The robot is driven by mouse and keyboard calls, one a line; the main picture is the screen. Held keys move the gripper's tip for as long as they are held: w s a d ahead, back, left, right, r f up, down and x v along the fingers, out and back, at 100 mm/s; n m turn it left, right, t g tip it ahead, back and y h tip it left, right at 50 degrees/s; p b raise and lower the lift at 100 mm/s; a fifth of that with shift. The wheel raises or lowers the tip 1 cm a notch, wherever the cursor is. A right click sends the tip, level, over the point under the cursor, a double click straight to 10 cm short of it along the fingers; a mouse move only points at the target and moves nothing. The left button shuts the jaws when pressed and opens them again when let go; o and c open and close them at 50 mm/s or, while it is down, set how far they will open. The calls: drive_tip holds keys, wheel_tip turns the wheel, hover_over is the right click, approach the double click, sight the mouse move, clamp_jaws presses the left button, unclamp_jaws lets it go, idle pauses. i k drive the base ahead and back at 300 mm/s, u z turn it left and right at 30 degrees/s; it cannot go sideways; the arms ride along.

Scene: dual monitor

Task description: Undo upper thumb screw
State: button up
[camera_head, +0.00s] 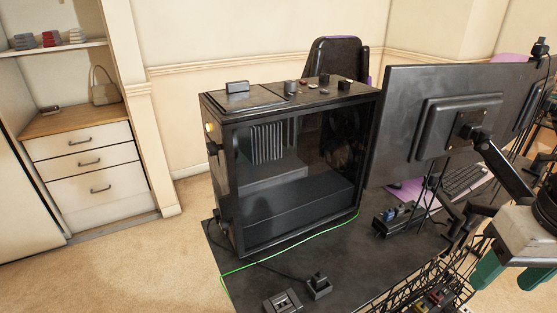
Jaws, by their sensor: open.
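The black PC case (222,205) stands upright on the dark desk, with a glass side panel (300,180) facing me. A small gold-coloured knob (209,127), which looks like the upper thumb screw, sits near the top of the case's narrow left face. A dark protruding part (212,148) is just below it; I cannot tell what it is. My gripper (512,275) is at the lower right edge, with green fingers apart and nothing seen between them. It is far to the right of the case and the knob.
A large black monitor (415,125) stands between the case and my gripper's side. Small items, including a dark box (237,87), lie on the case top. A green cable (290,251) runs along the desk (345,265). Floor left of the desk is clear.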

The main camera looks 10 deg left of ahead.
sight(211, 147)
drive_tip(key=k, duration=0.5)
drive_tip(key=z, duration=1.8)
drive_tip(key=k, duration=1.05)
drive_tip(key=u, duration=2.15)
drive_tip(key=i, duration=1)
drive_tip(key=u, duration=0.05)
